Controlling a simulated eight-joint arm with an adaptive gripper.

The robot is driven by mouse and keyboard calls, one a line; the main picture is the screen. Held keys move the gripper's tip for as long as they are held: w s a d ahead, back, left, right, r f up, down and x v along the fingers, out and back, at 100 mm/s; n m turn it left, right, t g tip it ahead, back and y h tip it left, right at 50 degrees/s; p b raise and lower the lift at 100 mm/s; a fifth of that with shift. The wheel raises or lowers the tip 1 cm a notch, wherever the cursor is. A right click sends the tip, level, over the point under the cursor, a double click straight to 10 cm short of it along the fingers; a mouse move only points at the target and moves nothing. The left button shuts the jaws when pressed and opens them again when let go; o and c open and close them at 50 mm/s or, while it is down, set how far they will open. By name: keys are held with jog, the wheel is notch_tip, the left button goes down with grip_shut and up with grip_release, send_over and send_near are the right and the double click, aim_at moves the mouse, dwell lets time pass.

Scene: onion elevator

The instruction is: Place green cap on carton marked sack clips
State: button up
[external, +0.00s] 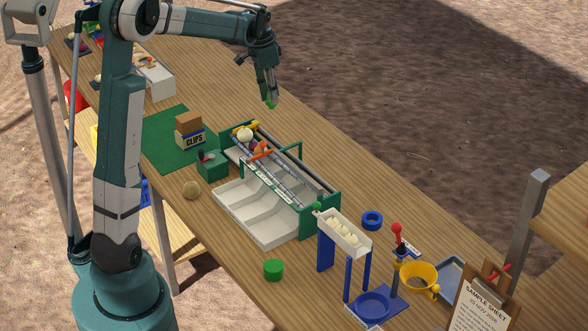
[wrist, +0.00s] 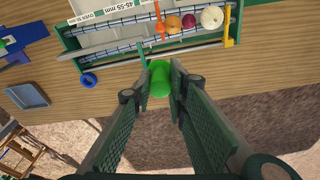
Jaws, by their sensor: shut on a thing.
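My gripper (external: 267,98) is raised above the far edge of the table, pointing down. It is shut on a small bright green piece (wrist: 160,78), which looks like the green cap; its tip also shows at the fingertips in the external view (external: 271,104). The carton marked CLIPS (external: 194,139) stands on the green mat, to the left of and below my gripper in the external view. The carton is not seen in the wrist view.
The green-ended sorter (external: 334,204) with rails and onions lies right of the mat (external: 165,147). A dark green box (external: 212,168) stands near the carton. A green cylinder (external: 273,270), a blue-legged stand (external: 326,250) and a yellow cup (external: 416,276) are toward the front.

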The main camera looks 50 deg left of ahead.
jog(key=s+a+n+p, duration=0.2)
jog(key=a, duration=1.2)
jog(key=n+y+p, duration=0.1)
jog(key=n+p, duration=0.1)
jog(key=n, duration=0.3)
send_over(189, 115)
notch_tip(189, 115, down, 4)
jog(key=shift+s+d+f, duration=0.1)
jog(key=shift+s+f, duration=0.1)
jog(key=shift+f, duration=1.1)
jog(key=shift+s+d+f, duration=0.1)
jog(key=shift+s+f, duration=0.05)
jog(key=shift+f, duration=1.1)
jog(key=shift+f+p, duration=0.4)
jog(key=shift+f, duration=2.75)
jog(key=shift+f, duration=1.85)
jog(key=shift+f, duration=0.2)
